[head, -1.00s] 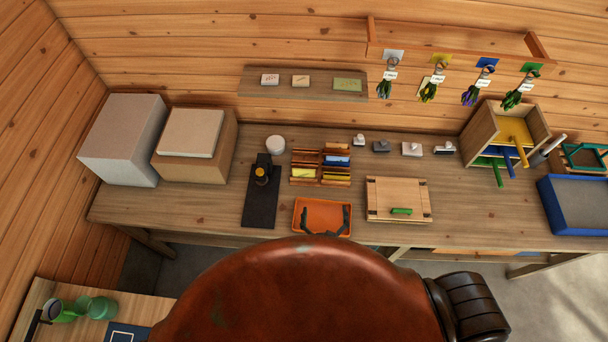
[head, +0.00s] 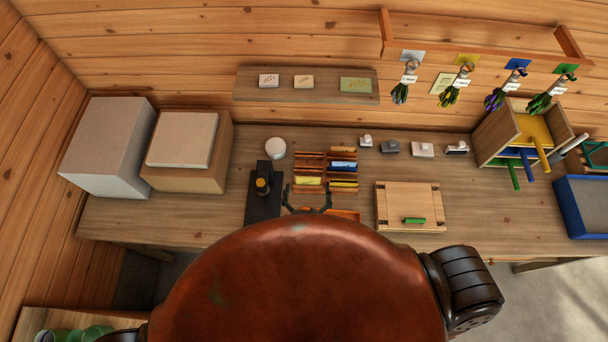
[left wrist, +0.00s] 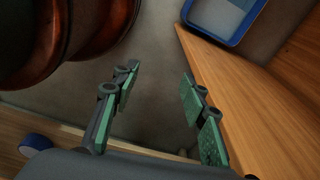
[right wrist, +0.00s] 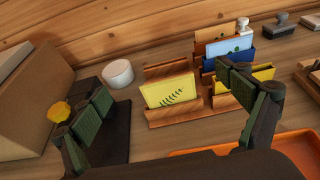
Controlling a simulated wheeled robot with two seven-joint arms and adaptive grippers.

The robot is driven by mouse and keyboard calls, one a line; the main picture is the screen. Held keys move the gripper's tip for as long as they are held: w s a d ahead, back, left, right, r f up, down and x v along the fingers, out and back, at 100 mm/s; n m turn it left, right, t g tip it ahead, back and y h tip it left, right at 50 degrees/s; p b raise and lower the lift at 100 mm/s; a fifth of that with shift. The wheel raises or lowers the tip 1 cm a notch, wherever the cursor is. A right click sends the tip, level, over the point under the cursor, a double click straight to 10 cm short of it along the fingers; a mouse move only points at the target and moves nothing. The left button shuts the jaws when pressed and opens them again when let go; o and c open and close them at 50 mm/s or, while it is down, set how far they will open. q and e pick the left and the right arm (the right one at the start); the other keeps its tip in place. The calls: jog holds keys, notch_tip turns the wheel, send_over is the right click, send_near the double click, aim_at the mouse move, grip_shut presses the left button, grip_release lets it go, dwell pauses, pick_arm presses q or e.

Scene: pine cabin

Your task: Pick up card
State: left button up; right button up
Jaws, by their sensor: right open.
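A yellow card (right wrist: 168,91) with a dark green sprig print stands in a front slot of a wooden card rack (right wrist: 176,117). In the head view the card (head: 308,181) is at the rack's left. A blue card (right wrist: 229,61), an orange card (right wrist: 217,45) and another yellow card (right wrist: 262,75) stand in the slots at right. My right gripper (right wrist: 163,82) is open and empty, its fingers spread to either side of the front yellow card, apart from it. In the head view this gripper (head: 308,199) is just in front of the rack. My left gripper (left wrist: 157,80) is open and empty, away from the table.
An orange tray (right wrist: 293,150) lies in front of the rack. A black stand with a yellow-topped piece (head: 262,185) is at left, with a white round container (head: 275,148) behind. A wooden board (head: 409,201) lies at right. Several stamps (head: 390,147) stand behind it.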

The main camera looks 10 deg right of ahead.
jog(key=b, duration=0.6)
send_near(308, 180)
jog(key=w, duration=0.2)
jog(key=shift+w+d+f, duration=0.1)
jog(key=shift+w+f, duration=0.15)
jog(key=shift+f, duration=0.2)
jog(key=shift+w, duration=0.15)
jog(key=x, duration=0.2)
jog(key=p+x, duration=0.1)
jog(key=x, duration=0.4)
jog(key=shift+d+p, duration=0.25)
jog(key=shift+p, duration=0.05)
jog(key=shift+w+f, duration=0.1)
jog(key=shift+c, duration=0.5)
jog(key=c, duration=0.8)
